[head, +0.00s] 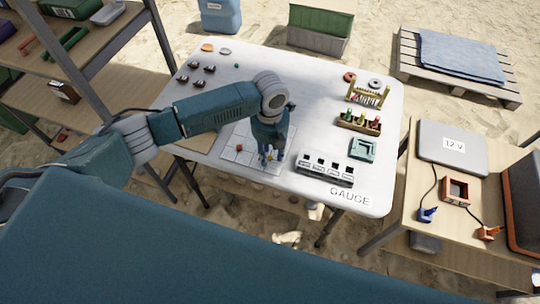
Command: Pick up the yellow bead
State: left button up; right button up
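My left gripper (268,160) points down over the gridded white tray (232,155) at the near side of the white table. A tiny yellow spot, seemingly the yellow bead (269,155), shows right at its fingertips. The fingers are too small and dark to tell whether they are open, or shut on the bead. A small red bead (239,147) lies on the grid to the left of the gripper. My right gripper is not in view.
The white table (310,80) also bears a gauge block with several slots (326,168), a rack with coloured pegs (359,122), a bead frame (368,95) and a green square dish (363,148). Shelves (70,100) stand left, a side table (455,200) right. The table's middle is fairly clear.

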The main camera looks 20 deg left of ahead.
pick_arm(q)
jog(key=shift+f, duration=0.15)
jog(key=shift+c, duration=0.3)
jog(key=c, duration=0.7)
jog(key=shift+c, duration=0.2)
